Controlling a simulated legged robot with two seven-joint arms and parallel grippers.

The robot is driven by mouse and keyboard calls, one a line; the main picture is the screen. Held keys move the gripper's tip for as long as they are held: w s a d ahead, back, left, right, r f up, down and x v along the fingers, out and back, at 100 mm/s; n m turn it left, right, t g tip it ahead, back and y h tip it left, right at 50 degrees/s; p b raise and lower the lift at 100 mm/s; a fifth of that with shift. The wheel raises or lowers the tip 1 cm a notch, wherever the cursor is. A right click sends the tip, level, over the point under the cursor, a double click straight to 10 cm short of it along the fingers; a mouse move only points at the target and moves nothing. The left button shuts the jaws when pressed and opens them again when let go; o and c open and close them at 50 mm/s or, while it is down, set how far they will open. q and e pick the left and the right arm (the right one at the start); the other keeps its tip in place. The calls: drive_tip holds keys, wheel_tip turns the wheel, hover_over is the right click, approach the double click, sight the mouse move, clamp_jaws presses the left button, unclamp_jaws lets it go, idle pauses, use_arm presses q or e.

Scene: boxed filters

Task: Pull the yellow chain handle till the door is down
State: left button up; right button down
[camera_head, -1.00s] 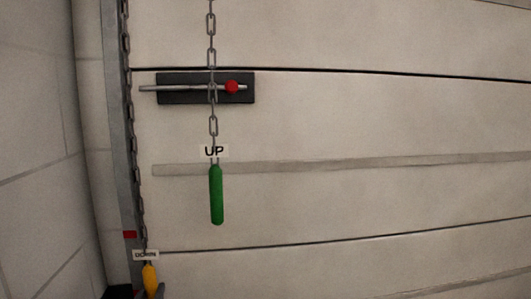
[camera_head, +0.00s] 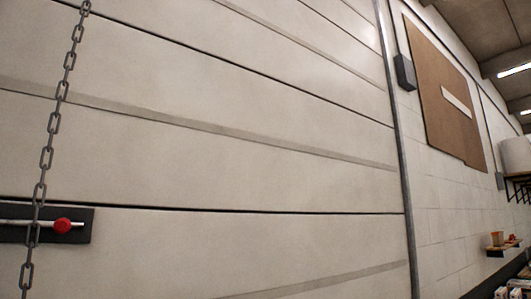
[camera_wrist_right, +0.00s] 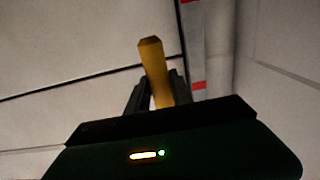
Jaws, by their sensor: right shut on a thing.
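The yellow chain handle (camera_wrist_right: 153,62) stands up between the fingers of my right gripper (camera_wrist_right: 157,90) in the right wrist view. The gripper is shut on it. Neither the handle nor the right gripper shows in the head view. The door (camera_head: 240,150) is a wide, cream, panelled surface that fills most of the head view. Its lower edge is out of view. A grey chain (camera_head: 48,150) hangs in front of the door at the left. My left gripper is in neither view.
A dark latch plate (camera_head: 78,226) with a metal bolt and red knob (camera_head: 62,226) sits on the door behind the chain. Right of the door frame (camera_head: 398,150) are a brown board (camera_head: 440,95), a small shelf (camera_head: 505,247) and shelving.

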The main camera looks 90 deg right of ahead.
wheel_tip(320, 180, up, 24)
drive_tip(key=p, duration=2.1)
drive_tip(key=shift+p, duration=0.35)
wheel_tip(320, 180, down, 24)
drive_tip(key=b, duration=1.8)
drive_tip(key=shift+a+f, duration=0.1)
drive_tip(key=shift+f, duration=0.1)
drive_tip(key=shift+r, duration=0.1)
